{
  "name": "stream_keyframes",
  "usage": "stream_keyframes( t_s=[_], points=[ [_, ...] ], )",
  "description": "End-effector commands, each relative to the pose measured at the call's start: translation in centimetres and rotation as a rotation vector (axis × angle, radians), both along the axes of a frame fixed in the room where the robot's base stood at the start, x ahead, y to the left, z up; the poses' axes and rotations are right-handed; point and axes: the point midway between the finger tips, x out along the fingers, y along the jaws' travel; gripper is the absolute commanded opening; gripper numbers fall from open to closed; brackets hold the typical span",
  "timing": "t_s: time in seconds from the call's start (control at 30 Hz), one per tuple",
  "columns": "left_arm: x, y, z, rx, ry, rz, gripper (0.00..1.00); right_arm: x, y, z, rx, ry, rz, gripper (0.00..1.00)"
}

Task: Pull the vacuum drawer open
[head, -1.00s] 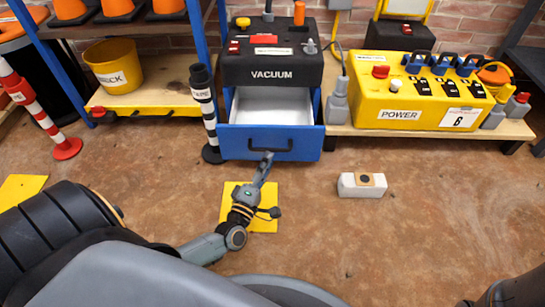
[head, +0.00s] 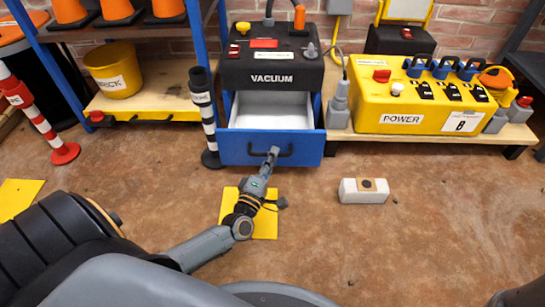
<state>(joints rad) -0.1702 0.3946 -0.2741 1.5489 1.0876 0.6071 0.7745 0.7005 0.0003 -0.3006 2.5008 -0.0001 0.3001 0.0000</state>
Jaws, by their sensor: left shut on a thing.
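The blue vacuum drawer (head: 240,146) stands pulled out below the black unit labelled VACUUM (head: 271,68). Its pale, empty-looking inside shows from above. A dark bar handle (head: 285,154) runs across its front. My left gripper (head: 272,154) reaches up from below and is shut on the handle, near its middle. The fingertips are small in the picture. My right gripper is not in view.
A black-and-white post (head: 207,120) stands close at the drawer's left. A yellow POWER box (head: 403,119) sits on the low bench at right. A yellow floor square (head: 265,222) lies under my left arm.

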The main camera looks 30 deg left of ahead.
Motion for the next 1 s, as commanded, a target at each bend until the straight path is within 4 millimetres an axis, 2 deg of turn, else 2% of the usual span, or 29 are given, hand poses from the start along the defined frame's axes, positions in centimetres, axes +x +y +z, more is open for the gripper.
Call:
stream_keyframes(
  t_s=[0.17,0.3,0.43,0.77,0.8,0.9,1.0],
  points=[
    [-0.5,-0.3,0.4,0.0,-0.004,0.002,0.0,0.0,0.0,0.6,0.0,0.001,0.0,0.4],
    [-2.8,-1.7,0.7,-0.002,-0.002,0.003,0.0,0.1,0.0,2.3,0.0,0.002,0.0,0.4],
    [-4.5,-2.7,0.6,-0.001,-0.004,0.002,0.0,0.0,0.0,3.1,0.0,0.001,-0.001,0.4],
    [-4.9,-3.0,0.4,0.0,-0.011,0.002,0.0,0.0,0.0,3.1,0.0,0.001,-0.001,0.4],
    [-4.9,-3.0,0.5,0.0,-0.011,0.002,0.14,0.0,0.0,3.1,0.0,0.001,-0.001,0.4],
    [-4.9,-3.0,0.4,0.001,-0.01,0.002,0.34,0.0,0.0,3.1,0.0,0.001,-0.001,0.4],
    [-4.9,-3.0,0.3,0.001,-0.008,0.001,0.36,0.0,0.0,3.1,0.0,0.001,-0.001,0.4]
  ],
)
